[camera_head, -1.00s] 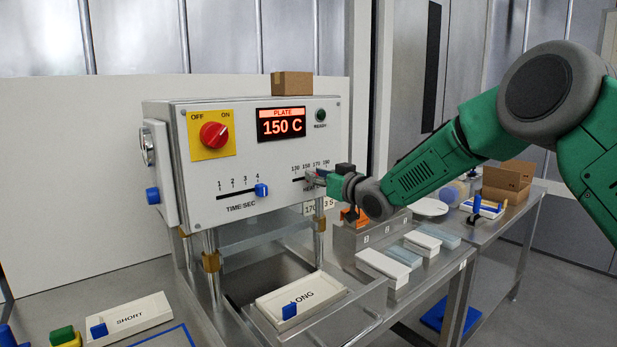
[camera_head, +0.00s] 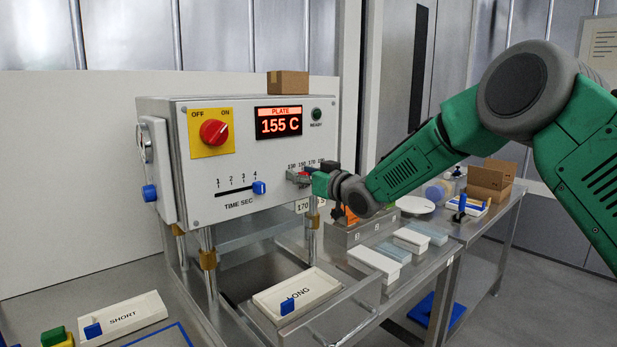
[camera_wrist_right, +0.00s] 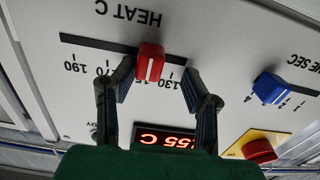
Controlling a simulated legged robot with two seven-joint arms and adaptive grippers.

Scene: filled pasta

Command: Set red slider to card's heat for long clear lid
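The red slider (camera_wrist_right: 150,62) sits in the HEAT C slot (camera_wrist_right: 85,43) on the front panel of the white machine (camera_head: 190,190). In the wrist view, which is upside down, it stands near the 150 mark. My right gripper (camera_wrist_right: 160,82) is open with a finger on each side of the slider; the finger at picture left is closer, and contact cannot be told. In the head view my right gripper (camera_head: 312,180) covers much of the heat scale. The red display (camera_head: 279,122) reads 155 C.
A blue time slider (camera_head: 259,188) stands at 4, left of the heat slot. The red knob (camera_head: 213,133) is on yellow. White and pale blue boxes (camera_head: 375,262) lie at right.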

